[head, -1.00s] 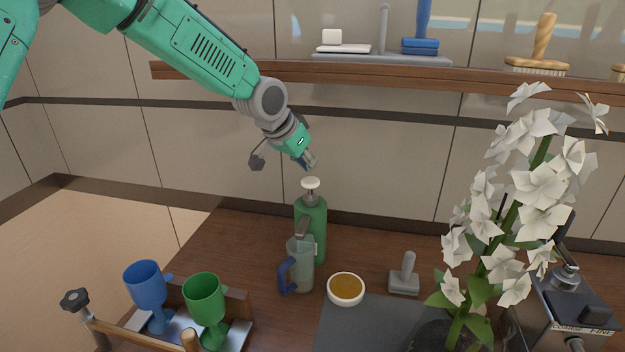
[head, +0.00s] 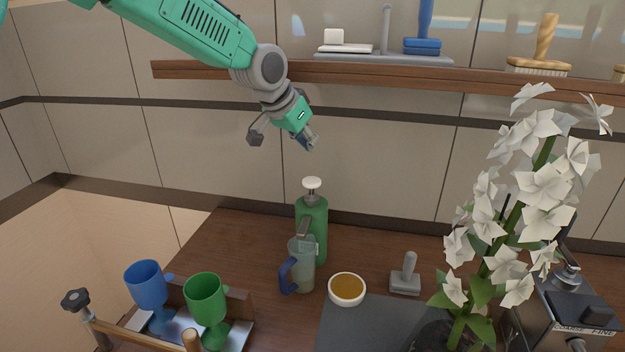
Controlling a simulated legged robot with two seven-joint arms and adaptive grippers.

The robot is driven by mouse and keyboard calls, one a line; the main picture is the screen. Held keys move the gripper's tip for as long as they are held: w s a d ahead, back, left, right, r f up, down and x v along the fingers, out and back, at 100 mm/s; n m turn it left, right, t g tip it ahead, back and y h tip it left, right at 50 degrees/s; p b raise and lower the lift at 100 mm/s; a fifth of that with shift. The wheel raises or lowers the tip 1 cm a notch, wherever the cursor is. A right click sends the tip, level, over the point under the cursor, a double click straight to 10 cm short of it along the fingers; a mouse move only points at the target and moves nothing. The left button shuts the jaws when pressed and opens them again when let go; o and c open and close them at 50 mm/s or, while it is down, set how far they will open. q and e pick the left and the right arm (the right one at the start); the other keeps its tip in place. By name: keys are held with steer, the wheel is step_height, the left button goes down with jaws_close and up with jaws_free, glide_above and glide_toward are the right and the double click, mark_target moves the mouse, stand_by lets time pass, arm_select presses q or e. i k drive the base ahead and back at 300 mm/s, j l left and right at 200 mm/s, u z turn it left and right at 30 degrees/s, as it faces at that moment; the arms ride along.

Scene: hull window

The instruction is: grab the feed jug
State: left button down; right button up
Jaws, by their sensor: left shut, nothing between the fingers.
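The feed jug (head: 302,268) looks like a clear, greyish jug with a blue handle on its left side. It stands upright on the wooden counter, just in front of a green pump bottle (head: 314,228) with a white top. The bottle partly shows behind it. My left gripper (head: 309,146) is shut and empty, in the air above the bottle's white top and well above the jug. It touches neither. My right gripper is not in view.
A bowl of amber contents (head: 347,289) sits right of the jug. Blue (head: 146,283) and green (head: 205,297) goblets stand on a rack at left. White flowers (head: 540,170) rise at right. A wooden shelf (head: 390,82) runs along the wall.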

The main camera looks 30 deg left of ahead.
mark_target(301, 263)
steer(key=k+j, duration=0.2)
steer(key=k, duration=0.3)
steer(key=k+j, duration=0.2)
steer(key=k, duration=0.25)
steer(key=k+j, duration=0.2)
steer(key=k, duration=0.3)
